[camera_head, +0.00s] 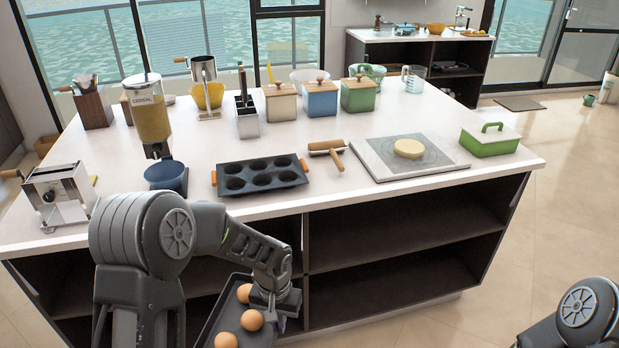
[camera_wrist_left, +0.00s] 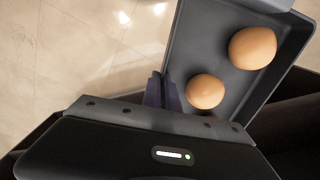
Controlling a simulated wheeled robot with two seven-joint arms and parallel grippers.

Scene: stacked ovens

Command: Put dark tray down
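The dark tray (camera_head: 216,315) is low in front of the island at the bottom of the head view, with several round brown eggs or buns (camera_head: 251,319) in it. My left gripper (camera_head: 279,316) is at the tray's right side. In the left wrist view, its fingers (camera_wrist_left: 165,92) close on the rim of the dark tray (camera_wrist_left: 205,45), beside two of the brown rounds (camera_wrist_left: 205,91). The tray is held off the floor; its near end is cut off in the head view. My right gripper is out of view; only part of that arm shows at bottom right.
Open dark shelves (camera_head: 400,235) below the top look empty at right.

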